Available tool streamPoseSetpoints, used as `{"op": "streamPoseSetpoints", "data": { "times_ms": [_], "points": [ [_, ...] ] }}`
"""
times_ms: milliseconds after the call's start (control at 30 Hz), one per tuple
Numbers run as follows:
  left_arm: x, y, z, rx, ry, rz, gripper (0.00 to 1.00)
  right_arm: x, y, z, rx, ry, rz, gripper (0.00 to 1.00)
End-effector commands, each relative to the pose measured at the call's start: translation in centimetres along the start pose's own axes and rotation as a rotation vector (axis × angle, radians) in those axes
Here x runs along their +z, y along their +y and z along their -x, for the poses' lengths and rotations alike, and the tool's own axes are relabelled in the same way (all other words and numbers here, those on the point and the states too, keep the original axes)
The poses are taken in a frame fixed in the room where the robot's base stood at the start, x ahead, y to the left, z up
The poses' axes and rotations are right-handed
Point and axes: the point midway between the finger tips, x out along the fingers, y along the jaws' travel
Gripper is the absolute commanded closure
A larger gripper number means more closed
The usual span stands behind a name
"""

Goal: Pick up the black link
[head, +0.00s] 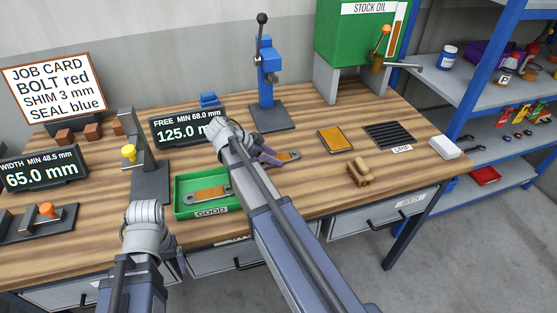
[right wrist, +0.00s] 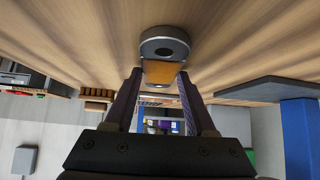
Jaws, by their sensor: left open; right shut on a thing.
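A flat link (head: 288,156) with grey ends and an orange-brown middle is at my right gripper (head: 268,156), over the middle of the bench. In the right wrist view, the right gripper's fingers are shut on the link's orange-brown middle, and its dark grey ring end (right wrist: 164,44) sticks out beyond the tips. I cannot tell whether it touches the bench. A similar link (head: 208,194) lies in the green GOOD tray (head: 222,207). My left gripper (head: 179,258) is open and empty by the bench's front edge, mostly hidden by its own wrist.
A blue press (head: 267,75) and a green STOCK OIL tank (head: 350,45) stand at the back. A gauge stand (head: 148,165) is left of the tray. An orange pad (head: 335,140), a black grate (head: 388,135) and a wooden piece (head: 359,172) lie to the right. Shelves stand far right.

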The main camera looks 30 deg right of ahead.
Motion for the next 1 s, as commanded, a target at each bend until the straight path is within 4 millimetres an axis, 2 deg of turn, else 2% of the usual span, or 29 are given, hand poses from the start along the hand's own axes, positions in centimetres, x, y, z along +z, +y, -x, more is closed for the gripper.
{"op": "streamPoseSetpoints", "data": {
  "times_ms": [467,667,1000],
  "points": [
    [0.0,-0.1,0.7,0.000,0.000,0.000,0.14,-0.5,0.0,0.5,0.000,0.001,0.000,1.00],
    [0.1,-0.2,2.6,0.000,0.000,0.000,0.14,-1.9,0.0,1.9,0.000,0.001,0.000,1.00],
    [0.5,-0.7,7.8,0.000,0.000,0.000,0.14,-5.6,0.0,5.5,0.000,0.002,0.000,1.00]
  ]
}}
